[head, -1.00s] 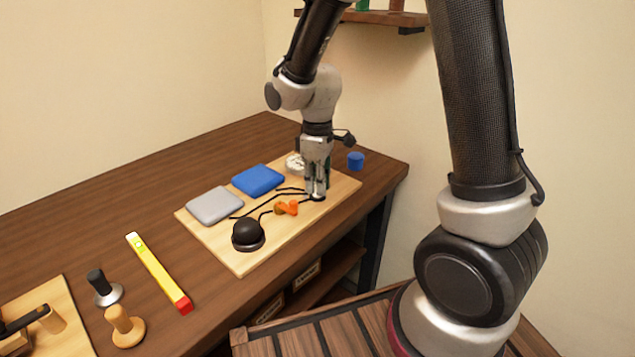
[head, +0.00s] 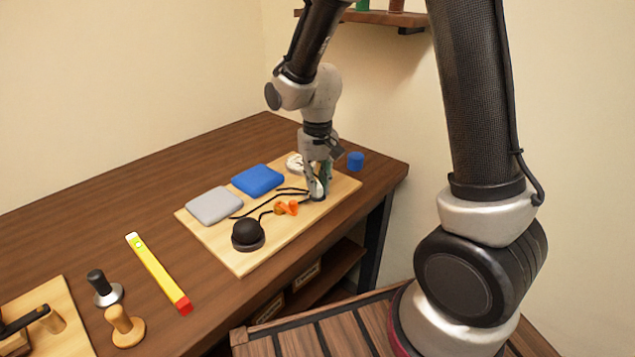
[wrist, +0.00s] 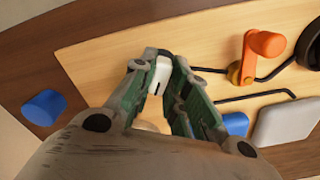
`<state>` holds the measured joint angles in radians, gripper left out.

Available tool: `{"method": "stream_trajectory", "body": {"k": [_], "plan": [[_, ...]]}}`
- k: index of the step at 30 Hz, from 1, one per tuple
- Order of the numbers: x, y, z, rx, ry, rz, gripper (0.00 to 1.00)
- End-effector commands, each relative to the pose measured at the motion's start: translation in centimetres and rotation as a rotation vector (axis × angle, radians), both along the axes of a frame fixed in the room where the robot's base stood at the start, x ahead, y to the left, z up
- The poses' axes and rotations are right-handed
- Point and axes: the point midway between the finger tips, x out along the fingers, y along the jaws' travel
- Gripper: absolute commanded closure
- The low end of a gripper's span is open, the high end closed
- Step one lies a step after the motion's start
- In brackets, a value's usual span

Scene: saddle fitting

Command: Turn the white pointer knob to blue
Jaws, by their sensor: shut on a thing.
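The white pointer knob (wrist: 160,74) is between my fingertips in the wrist view, with a short dark line on its face. My gripper (wrist: 157,67) is shut on it, one green-padded finger on each side. In the head view my gripper (head: 316,190) points down at the right part of the light wooden board (head: 238,256), and a bit of the white knob (head: 319,187) shows between the fingers. The knob's base is mostly hidden by the fingers. I cannot make out a blue mark around the knob or read where its pointer stands.
The board also bears an orange handle (head: 290,207), a black dome (head: 247,232), a grey pad (head: 214,205), a blue pad (head: 259,178) and a white dial (head: 294,164) behind my gripper. A blue cylinder (head: 355,161) stands off the board, on the dark table.

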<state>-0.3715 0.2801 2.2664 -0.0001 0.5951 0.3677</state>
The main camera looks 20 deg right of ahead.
Motion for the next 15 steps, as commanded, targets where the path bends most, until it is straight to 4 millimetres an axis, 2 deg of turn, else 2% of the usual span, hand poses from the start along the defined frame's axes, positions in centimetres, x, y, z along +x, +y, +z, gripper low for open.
{"method": "stream_trajectory", "body": {"k": [6, 15], "plan": [[0.01, -0.01, 0.02, 0.0, 0.0, -0.116, 1.0], [0.01, 0.0, 0.02, 0.0, 0.0, -0.187, 1.0]]}}
